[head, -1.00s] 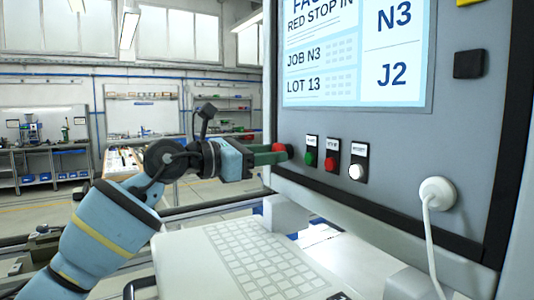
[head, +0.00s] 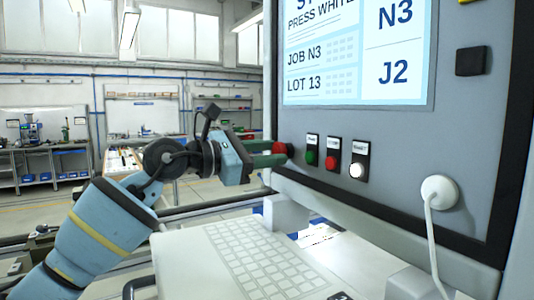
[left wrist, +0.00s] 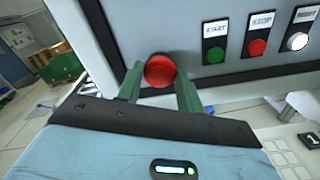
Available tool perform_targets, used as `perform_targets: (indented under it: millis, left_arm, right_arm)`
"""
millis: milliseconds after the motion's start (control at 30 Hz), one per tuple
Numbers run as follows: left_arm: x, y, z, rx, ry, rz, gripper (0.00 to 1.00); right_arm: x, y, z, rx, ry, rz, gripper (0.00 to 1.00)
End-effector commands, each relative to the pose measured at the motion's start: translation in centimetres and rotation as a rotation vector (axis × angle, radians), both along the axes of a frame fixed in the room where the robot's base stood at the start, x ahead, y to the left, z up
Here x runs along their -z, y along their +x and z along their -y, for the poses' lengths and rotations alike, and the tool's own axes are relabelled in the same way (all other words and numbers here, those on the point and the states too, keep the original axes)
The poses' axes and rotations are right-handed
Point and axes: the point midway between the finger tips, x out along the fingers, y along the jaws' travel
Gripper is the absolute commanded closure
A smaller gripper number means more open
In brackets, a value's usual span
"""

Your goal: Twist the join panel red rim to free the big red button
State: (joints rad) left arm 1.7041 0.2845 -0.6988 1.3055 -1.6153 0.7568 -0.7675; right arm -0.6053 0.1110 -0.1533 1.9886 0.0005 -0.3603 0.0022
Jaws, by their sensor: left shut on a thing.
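The big red button (left wrist: 160,70) sits low at the left end of the grey panel (head: 400,150). My left gripper (left wrist: 158,82) has its green fingers on both sides of the button's red rim and is shut on it. In the head view the red rim (head: 279,148) shows just past the fingertips of the left gripper (head: 270,154). The screen (head: 355,55) reads "PRESS WHITE", "JOB N3" and "LOT 13", with "N3" and "J2" at its right. My right gripper is not in view.
Right of the red button are a green START button (head: 311,157), a red STOP button (head: 332,162) and a lit white RESET button (head: 356,170). A white plug with a cable (head: 439,191) is farther right. A keyboard (head: 265,260) lies below the panel.

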Motion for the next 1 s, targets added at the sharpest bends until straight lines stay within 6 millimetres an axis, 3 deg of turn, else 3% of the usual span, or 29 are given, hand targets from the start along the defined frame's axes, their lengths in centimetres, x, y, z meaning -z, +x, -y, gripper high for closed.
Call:
perform_targets:
  millis: [33,67,200,567,1000]
  left_arm:
    - [-0.2,0.0,0.0,-0.001,-0.003,0.003,0.86]
    - [-0.2,0.0,0.0,-0.001,-0.003,0.003,0.6]
    - [-0.1,0.0,0.0,0.0,-0.002,0.001,0.41]
    - [0.0,-0.2,-0.4,0.0,-0.001,0.001,0.41]
    - [0.1,-3.2,-5.8,-0.001,-0.001,-0.002,0.41]
  right_arm:
    - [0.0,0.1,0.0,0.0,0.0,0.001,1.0]
    - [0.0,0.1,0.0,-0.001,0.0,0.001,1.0]
    - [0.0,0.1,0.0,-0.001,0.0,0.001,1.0]
    - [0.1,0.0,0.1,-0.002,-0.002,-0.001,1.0]
    - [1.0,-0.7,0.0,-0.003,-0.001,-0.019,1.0]
